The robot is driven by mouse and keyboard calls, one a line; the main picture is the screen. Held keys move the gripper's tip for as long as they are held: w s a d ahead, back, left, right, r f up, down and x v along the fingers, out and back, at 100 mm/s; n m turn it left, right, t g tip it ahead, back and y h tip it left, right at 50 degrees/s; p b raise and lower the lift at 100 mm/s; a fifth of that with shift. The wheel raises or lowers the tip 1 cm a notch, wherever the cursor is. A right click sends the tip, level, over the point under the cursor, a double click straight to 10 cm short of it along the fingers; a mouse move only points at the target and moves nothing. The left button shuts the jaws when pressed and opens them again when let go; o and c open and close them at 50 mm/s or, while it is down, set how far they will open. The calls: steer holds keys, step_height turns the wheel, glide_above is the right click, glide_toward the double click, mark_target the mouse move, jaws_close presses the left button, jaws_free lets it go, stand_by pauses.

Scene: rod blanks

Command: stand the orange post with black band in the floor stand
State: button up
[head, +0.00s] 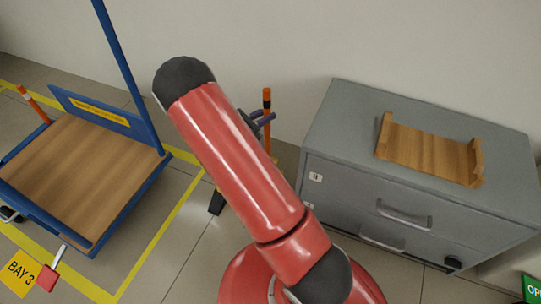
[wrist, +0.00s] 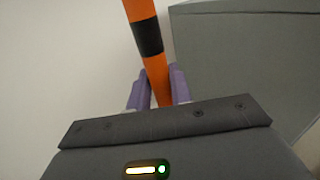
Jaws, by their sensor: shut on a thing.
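The orange post with black band (head: 267,138) is upright beside the left side of the grey cabinet in the head view. My gripper (head: 264,118) is shut on it below its black band, its purple fingers on either side. In the wrist view the post (wrist: 158,75) runs between the purple fingertips (wrist: 158,88), with the black band above them. The post's lower end is not clear to see. A dark foot-like piece (head: 216,203) shows on the floor left of my arm. It may be part of the floor stand; my arm hides the rest.
The grey drawer cabinet (head: 318,205) stands close on the right, with a wooden tray (head: 430,147) on top. A blue-framed cart (head: 85,180) with a wooden deck stands left. Another orange post (head: 34,104) with a white band is behind it. Yellow lines mark the floor.

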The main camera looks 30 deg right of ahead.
mark_target(266, 145)
step_height(266, 145, down, 14)
steer(key=shift+f+b, duration=0.15)
steer(key=shift+b, duration=1)
steer(key=o, duration=0.3)
steer(key=shift+f, duration=0.2)
steer(key=o, duration=0.5)
steer(key=shift+c, duration=0.2)
steer(key=shift+r, duration=0.1)
